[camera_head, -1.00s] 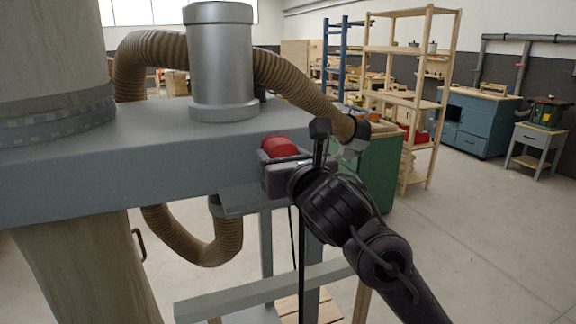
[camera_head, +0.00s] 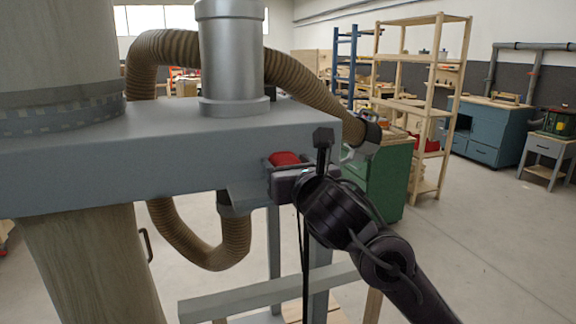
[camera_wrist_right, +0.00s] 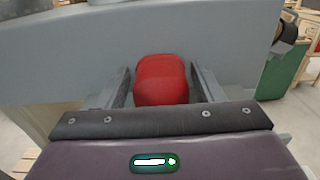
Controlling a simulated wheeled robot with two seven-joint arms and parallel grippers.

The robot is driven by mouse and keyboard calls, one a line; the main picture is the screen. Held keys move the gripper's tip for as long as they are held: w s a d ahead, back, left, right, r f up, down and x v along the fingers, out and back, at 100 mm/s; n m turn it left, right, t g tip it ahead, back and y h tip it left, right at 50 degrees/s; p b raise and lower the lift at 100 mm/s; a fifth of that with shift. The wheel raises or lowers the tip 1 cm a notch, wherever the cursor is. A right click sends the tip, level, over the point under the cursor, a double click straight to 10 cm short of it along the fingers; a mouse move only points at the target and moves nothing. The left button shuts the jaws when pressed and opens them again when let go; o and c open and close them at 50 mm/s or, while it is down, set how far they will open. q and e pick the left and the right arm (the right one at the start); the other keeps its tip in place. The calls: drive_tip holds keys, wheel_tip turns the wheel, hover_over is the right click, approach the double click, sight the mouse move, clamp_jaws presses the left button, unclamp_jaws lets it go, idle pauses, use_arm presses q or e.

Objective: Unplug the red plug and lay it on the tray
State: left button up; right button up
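The red plug (camera_head: 284,159) sits at the side of the grey machine body, near its right end. In the right wrist view the plug (camera_wrist_right: 161,80) stands between the two fingers of my right gripper (camera_wrist_right: 161,88), with a narrow gap on each side. My right gripper (camera_head: 288,168) is open around it and does not visibly grip it. The gripper body hides the lower part of the plug in the head view. My left gripper is out of view. I cannot make out a tray in either view.
The grey machine body (camera_head: 170,160) fills the left, with a metal cylinder (camera_head: 230,60) on top and a ribbed brown hose (camera_head: 200,240) looping below. A green cabinet (camera_head: 385,180) and wooden shelves (camera_head: 425,110) stand behind.

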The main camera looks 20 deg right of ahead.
drive_tip(key=shift+o, duration=1.4)
drive_tip(key=shift+s, duration=0.1)
drive_tip(key=s, duration=0.7)
drive_tip(key=shift+s+p, duration=0.3)
drive_tip(key=shift+d+f, duration=0.1)
